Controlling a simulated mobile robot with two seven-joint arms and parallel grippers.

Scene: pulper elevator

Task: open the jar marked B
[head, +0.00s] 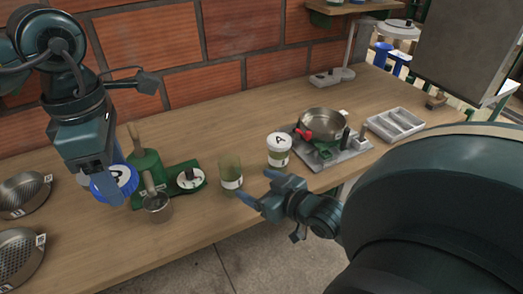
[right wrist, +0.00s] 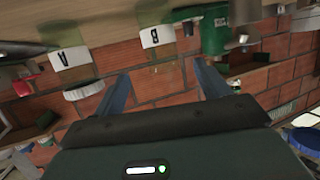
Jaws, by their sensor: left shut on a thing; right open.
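My left gripper (head: 108,180) is shut on a blue lid (head: 125,176) with a round white label and dark letter, held above the left part of the bench. A greenish see-through jar (head: 231,172) with a white label band stands upright, its top showing no lid. Its label reads B in the right wrist view (right wrist: 156,37), which is turned over. My right gripper (head: 256,187) is open and empty just right of this jar. In the right wrist view the jar lies ahead between its fingers (right wrist: 162,76), apart from them as far as I can tell.
A white-topped jar marked A (head: 279,150) stands right of the open jar. A metal pan (head: 322,123) and slotted tray (head: 396,124) are further right. Green holders with a small metal cup (head: 157,206) stand left; sieves (head: 18,258) are at far left. A brick wall is behind.

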